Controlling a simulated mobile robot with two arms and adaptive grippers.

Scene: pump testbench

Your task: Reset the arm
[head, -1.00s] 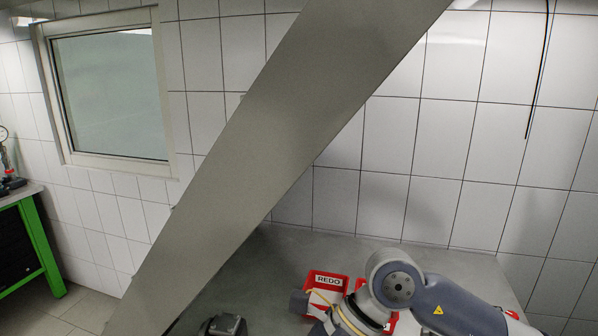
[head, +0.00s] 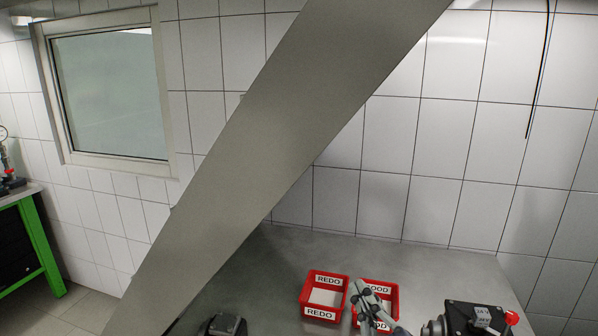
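My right gripper (head: 369,303) is low in the head view, in front of the red GOOD crate (head: 393,303), and hides part of it and its labels. The arm behind it runs out of the bottom edge. I cannot tell whether its fingers are open or shut, and I see nothing held in it. My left gripper is not in view.
A red REDO crate (head: 305,296) stands left of the GOOD crate on the grey bench (head: 300,258). A black box with a red knob (head: 511,317) is at the lower right. A dark object (head: 226,326) is at the bottom edge. A wide grey slanted band hides the middle.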

